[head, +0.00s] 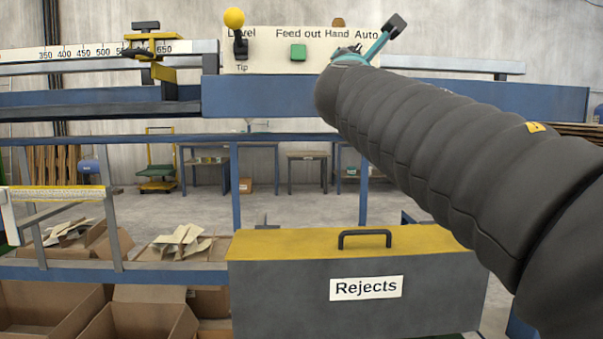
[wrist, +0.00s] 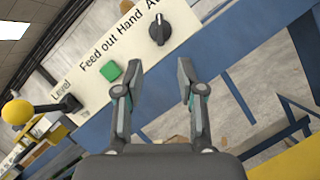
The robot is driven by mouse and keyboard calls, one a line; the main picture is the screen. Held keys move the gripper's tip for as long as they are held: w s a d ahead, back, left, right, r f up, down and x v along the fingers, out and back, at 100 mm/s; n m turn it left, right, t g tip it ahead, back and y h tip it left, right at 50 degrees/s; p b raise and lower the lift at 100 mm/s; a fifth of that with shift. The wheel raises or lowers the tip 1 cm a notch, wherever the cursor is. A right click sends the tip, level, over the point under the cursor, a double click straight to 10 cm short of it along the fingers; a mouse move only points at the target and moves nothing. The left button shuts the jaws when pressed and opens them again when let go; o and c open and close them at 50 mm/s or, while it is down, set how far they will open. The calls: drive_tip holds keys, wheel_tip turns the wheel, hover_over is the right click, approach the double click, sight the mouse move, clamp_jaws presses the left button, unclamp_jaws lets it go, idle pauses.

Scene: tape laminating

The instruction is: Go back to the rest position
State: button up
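My gripper (wrist: 155,84) is open and empty in the wrist view, its two fingers apart in front of the machine's control panel (wrist: 128,48). In the head view my gripper (head: 377,45) shows only in part at the upper right, beyond my dark sleeved arm, near the right end of the panel (head: 262,56). The panel carries a lever with a yellow ball (head: 234,18), a green button (head: 298,53) and a dark rotary knob (wrist: 159,29) below the words Hand and Auto. The knob is hidden or unclear in the head view.
A grey Rejects box (head: 290,300) with a yellow lid and handle stands in front below the blue machine rail (head: 270,97). Open cardboard boxes (head: 140,318) sit at the lower left. A ruler (head: 75,54) with a yellow clamp (head: 150,45) is at the upper left.

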drive_tip(key=s+d+f+m+g, duration=0.25)
drive_tip(key=f+m+g, duration=0.4)
drive_tip(key=f, duration=0.85)
drive_tip(key=s+d+f+m+g, duration=0.25)
drive_tip(key=f+m, duration=0.65)
drive_tip(key=f, duration=0.5)
drive_tip(key=s+a+f+m+g+y, duration=0.2)
drive_tip(key=s+f+m+g+y, duration=0.3)
drive_tip(key=s+f, duration=1.8)
drive_tip(key=shift+s+f+m+g, duration=0.2)
drive_tip(key=shift+s+m+g, duration=0.4)
drive_tip(key=shift+m, duration=1.85)
drive_tip(key=shift+w, duration=0.15)
drive_tip(key=shift+c, duration=0.2)
